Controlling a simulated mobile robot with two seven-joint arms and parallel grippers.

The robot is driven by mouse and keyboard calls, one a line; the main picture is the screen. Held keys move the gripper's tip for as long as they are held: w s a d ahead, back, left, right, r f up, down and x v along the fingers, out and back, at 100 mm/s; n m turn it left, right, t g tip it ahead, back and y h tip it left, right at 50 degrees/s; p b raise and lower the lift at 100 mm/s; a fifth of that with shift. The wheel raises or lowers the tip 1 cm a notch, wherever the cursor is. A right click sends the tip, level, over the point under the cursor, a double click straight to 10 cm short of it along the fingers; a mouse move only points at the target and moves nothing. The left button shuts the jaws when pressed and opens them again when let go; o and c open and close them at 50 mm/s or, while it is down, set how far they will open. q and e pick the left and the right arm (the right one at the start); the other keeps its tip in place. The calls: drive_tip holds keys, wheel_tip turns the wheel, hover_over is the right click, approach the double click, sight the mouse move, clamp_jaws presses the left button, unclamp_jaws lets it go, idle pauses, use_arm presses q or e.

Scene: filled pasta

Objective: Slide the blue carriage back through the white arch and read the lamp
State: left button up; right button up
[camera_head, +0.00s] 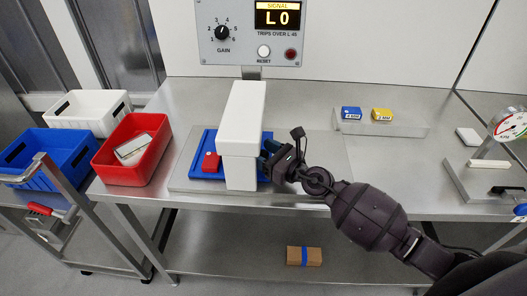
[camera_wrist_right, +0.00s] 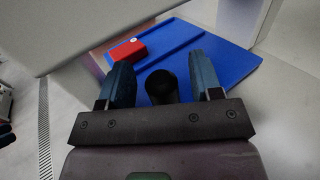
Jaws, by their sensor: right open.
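The blue carriage (camera_head: 200,145) lies flat on a grey base plate and passes under the white arch (camera_head: 242,118), showing on both sides of it. A red block (camera_head: 211,162) sits on the carriage left of the arch; it also shows in the right wrist view (camera_wrist_right: 127,50). My right gripper (camera_head: 272,160) is at the arch's right side. In the wrist view its fingers (camera_wrist_right: 162,85) are open either side of a dark upright knob (camera_wrist_right: 160,86), with gaps on both sides. The dark red lamp (camera_head: 290,54) on the panel looks unlit. My left gripper is out of view.
The panel (camera_head: 240,30) display reads SIGNAL L0, above "TRIPS OVER L 45", with a gain dial and white reset button. Red (camera_head: 160,127), blue (camera_head: 20,155) and white bins stand left. Blue and yellow blocks (camera_head: 382,114) sit on a shelf right. The bench behind my wrist is clear.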

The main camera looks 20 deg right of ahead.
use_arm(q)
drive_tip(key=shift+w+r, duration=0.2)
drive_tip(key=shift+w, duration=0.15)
use_arm(e)
clamp_jaws()
drive_tip(key=shift+w, duration=0.1)
